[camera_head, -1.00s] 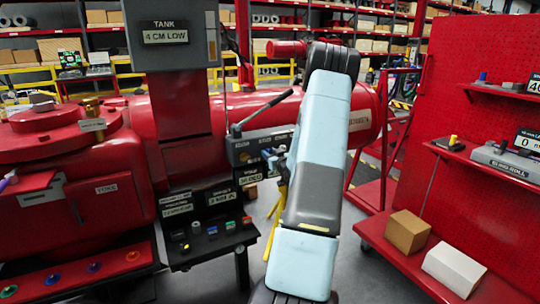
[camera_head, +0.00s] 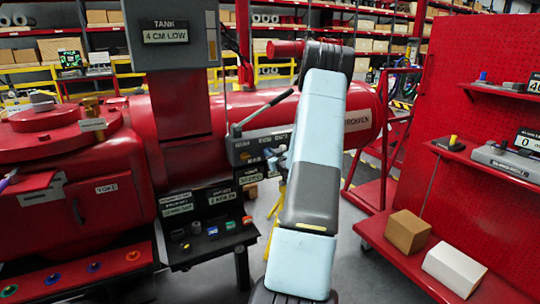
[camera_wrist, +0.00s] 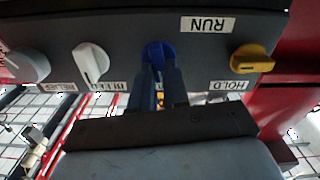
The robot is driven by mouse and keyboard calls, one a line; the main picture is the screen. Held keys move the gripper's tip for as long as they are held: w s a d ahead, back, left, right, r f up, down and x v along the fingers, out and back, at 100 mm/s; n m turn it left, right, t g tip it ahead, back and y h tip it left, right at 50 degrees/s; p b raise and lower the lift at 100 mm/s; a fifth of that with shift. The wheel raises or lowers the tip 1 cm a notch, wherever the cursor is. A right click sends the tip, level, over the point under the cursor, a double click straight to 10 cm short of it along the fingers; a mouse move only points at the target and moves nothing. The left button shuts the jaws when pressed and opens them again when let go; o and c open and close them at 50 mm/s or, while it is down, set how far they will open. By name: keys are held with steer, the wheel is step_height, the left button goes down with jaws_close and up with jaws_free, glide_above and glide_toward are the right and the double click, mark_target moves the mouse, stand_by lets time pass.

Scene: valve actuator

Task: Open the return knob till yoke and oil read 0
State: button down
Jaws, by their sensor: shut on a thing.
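In the wrist view a blue knob (camera_wrist: 158,50) sits on a dark panel between a white knob and a yellow knob. My gripper (camera_wrist: 160,70) is shut on the blue knob, one finger on each side. The label under the blue knob is mostly hidden by the fingers, so I cannot read its name. In the head view the control block (camera_head: 250,148) stands before a red cylinder, and my arm hides much of my gripper there. Several small readouts (camera_head: 178,208) below carry text too small to read surely. A red body marked YOKE (camera_head: 106,188) stands at left.
A white knob (camera_wrist: 90,62) labelled BLEED, a grey knob (camera_wrist: 28,66) and a yellow knob (camera_wrist: 255,58) labelled HOLD flank the blue one. The tank sign (camera_head: 164,31) reads 4 CM LOW. A long lever (camera_head: 262,112) rises above the control block. A red shelf wall stands at right.

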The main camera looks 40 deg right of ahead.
steer(key=shift+w+a+f+n, duration=0.1)
steer(key=shift+a+f+n, duration=0.1)
steer(key=shift+n, duration=2.3)
steer(key=shift+s+a+f+n, duration=0.1)
steer(key=shift+a+f+n, duration=0.1)
steer(key=shift+n, duration=2.3)
steer(key=shift+w+a+f+n, duration=0.1)
steer(key=shift+a+f+n, duration=0.1)
steer(key=shift+n, duration=2.3)
steer(key=shift+f, duration=0.1)
steer(key=c, duration=1.1)
jaws_free()
steer(key=shift+d, duration=0.1)
steer(key=shift+r, duration=0.2)
steer(key=v, duration=1.3)
steer(key=shift+s+f, duration=0.15)
steer(key=shift+s, duration=0.25)
